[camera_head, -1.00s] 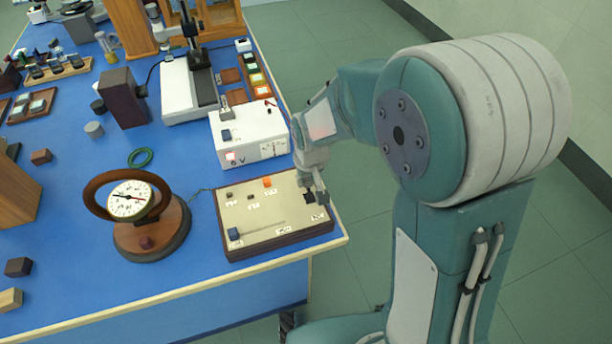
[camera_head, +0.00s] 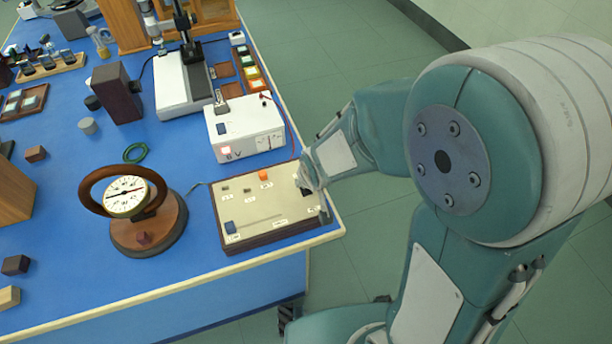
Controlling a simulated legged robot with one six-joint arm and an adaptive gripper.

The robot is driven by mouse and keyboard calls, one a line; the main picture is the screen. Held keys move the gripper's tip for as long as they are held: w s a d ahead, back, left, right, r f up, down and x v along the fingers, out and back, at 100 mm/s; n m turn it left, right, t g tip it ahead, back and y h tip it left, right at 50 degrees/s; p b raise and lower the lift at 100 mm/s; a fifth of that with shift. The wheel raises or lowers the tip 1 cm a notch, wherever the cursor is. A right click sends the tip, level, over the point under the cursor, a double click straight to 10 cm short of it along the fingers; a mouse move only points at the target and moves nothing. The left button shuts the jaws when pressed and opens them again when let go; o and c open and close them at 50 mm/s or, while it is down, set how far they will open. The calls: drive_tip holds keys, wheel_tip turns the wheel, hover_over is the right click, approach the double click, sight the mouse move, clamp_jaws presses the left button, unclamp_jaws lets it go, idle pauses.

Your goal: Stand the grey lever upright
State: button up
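A beige control panel (camera_head: 262,222) with a dark wooden edge lies near the table's right front corner. It bears an orange block (camera_head: 263,174), a blue knob (camera_head: 230,227), a long slot and small dark switches (camera_head: 225,190). My gripper (camera_head: 308,188) is low over the panel's right end, small and partly hidden by my own wrist. I cannot tell whether its fingers are open or touch anything. I cannot make out the grey lever for certain; the panel's right end is partly covered by my gripper.
A white supply box (camera_head: 236,145) with a red-lit display stands behind the panel. A round dial gauge on a wooden base (camera_head: 150,235) stands to its left. A green ring (camera_head: 134,153) lies farther back.

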drive_tip(key=shift+o, duration=0.5)
drive_tip(key=shift+a, duration=0.1)
drive_tip(key=shift+w+r, duration=0.1)
drive_tip(key=shift+r, duration=0.25)
drive_tip(key=v, duration=1.1)
drive_tip(key=shift+s, duration=0.3)
